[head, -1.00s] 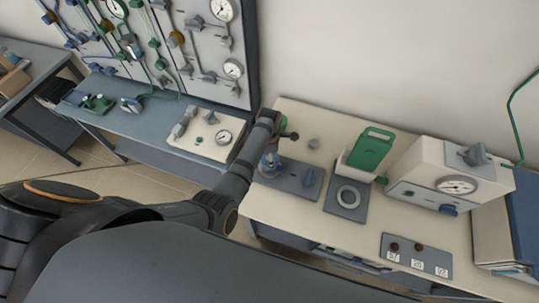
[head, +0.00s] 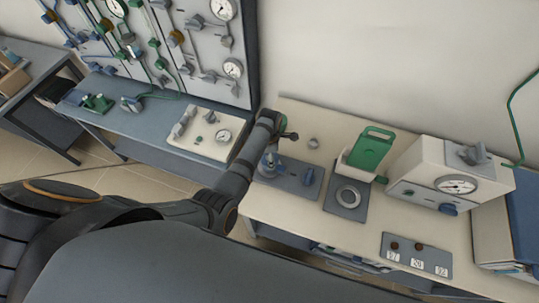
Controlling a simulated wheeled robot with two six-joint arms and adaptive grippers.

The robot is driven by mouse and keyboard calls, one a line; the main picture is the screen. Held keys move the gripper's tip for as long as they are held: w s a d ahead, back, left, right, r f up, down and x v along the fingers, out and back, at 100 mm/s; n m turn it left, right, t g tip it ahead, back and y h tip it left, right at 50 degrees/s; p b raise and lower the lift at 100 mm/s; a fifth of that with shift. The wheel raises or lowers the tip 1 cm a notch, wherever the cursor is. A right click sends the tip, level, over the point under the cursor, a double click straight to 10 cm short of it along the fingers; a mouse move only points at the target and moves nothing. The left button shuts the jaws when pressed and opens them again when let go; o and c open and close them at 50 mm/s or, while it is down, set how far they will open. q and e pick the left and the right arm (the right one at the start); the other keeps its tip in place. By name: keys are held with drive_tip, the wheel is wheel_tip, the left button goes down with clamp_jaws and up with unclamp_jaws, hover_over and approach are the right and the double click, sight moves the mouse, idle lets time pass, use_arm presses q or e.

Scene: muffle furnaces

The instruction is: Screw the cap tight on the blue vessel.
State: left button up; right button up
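My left arm reaches in from the left, over the left end of the bench. Its wrist end and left gripper (head: 273,148) are above a small blue vessel (head: 268,168) on a grey base plate (head: 289,180). A greyish top shows on the vessel close under the gripper. The arm hides part of the vessel, and the fingers are too small and dark to tell whether they touch it or are shut. A second blue piece (head: 308,177) stands upright on the same plate, to the right. My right gripper is not in view.
A small grey round piece (head: 313,143) lies behind the plate. To the right are a grey plate with a pale ring (head: 348,197), a green-handled holder (head: 371,150), a white gauge box (head: 440,178) and a labelled panel (head: 416,256).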

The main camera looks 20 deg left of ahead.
use_arm(q)
drive_tip(key=o, duration=1.4)
wheel_tip(320, 180, up, 8)
drive_tip(key=shift+f, duration=0.2)
